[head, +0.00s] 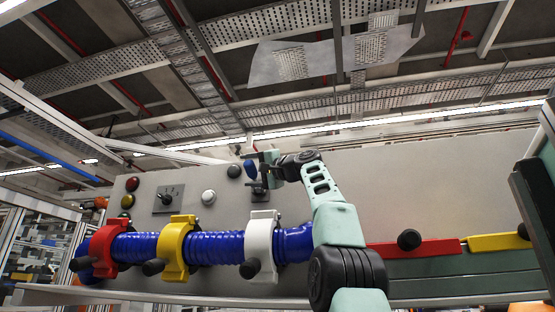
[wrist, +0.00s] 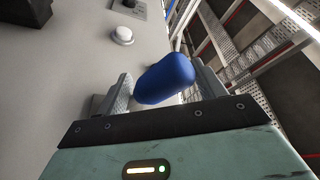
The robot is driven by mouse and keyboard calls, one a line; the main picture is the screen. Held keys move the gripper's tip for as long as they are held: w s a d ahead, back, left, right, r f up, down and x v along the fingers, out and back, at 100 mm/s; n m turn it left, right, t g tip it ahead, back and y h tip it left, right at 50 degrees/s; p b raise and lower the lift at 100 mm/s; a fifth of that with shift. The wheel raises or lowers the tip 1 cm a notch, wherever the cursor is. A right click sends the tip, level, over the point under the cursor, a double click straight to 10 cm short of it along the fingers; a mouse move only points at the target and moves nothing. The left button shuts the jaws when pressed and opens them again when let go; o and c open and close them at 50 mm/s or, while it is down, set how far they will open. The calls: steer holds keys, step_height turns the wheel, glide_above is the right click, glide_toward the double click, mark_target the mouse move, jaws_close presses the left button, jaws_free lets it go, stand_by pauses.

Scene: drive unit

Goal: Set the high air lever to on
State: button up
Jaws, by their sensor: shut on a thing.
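A lever with a rounded blue handle (head: 249,168) is on the upper part of the grey panel, left of my gripper in the head view. The handle also shows large in the wrist view (wrist: 166,78), between the two fingers. My gripper (head: 265,161) is shut on this blue handle. The handle looks tilted in the wrist view. The lever's stem and pivot are mostly hidden by the handle and fingers, and no on or off marking is readable.
Below runs a blue hose (head: 210,247) with red (head: 106,246), yellow (head: 178,236) and white (head: 262,238) clamps. The panel's upper right is bare.

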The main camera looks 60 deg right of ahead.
steer(key=s+r+b, duration=0.1)
steer(key=s+r, duration=0.1)
steer(key=s, duration=1.7)
steer(key=shift+s+a+r, duration=0.3)
steer(key=shift+a+r, duration=0.05)
steer(key=shift+r, duration=0.05)
stand_by(0.8)
stand_by(0.6)
steer(key=shift+r, duration=0.1)
